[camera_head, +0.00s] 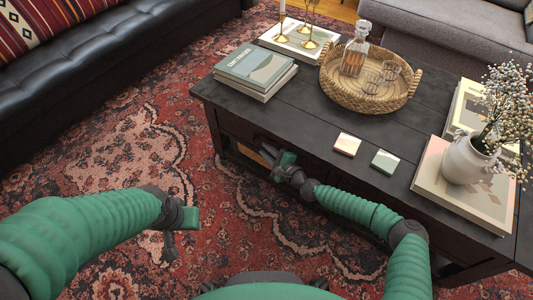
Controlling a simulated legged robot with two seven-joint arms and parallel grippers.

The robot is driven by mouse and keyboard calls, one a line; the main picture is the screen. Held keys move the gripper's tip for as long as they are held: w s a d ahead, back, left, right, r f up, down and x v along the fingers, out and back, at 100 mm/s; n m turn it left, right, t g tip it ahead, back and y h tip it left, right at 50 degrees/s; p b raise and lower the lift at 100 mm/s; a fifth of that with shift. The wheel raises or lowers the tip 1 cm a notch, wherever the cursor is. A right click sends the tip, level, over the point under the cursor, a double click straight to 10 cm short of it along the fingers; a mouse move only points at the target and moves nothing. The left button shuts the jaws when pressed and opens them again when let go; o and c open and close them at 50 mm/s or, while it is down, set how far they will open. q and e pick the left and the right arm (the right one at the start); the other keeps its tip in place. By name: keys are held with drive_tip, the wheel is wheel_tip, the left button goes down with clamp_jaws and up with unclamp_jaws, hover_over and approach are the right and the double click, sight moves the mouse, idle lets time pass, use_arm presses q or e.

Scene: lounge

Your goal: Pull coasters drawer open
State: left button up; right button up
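The dark coffee table (310,128) has drawers along its front side. My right gripper (269,152) is at the front of the left drawer (234,131), just below the tabletop edge. A strip of light wood shows beside its fingers; I cannot tell whether it is the drawer's inside. The gripper hides the handle, and its grip is too small to tell. Two coasters, one pinkish (347,144) and one green and white (385,162), lie on the tabletop. My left gripper (170,250) hangs over the rug, away from the table, and its finger opening is unclear.
On the table are stacked books (256,72), a woven tray (336,94) with a decanter and glasses, brass candlesticks (309,43), and a white vase (467,160) on books. A black leather sofa (120,60) stands at left. The patterned rug (120,140) before the table is clear.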

drive_tip(key=c, duration=0.4)
clamp_jaws()
idle(1.0)
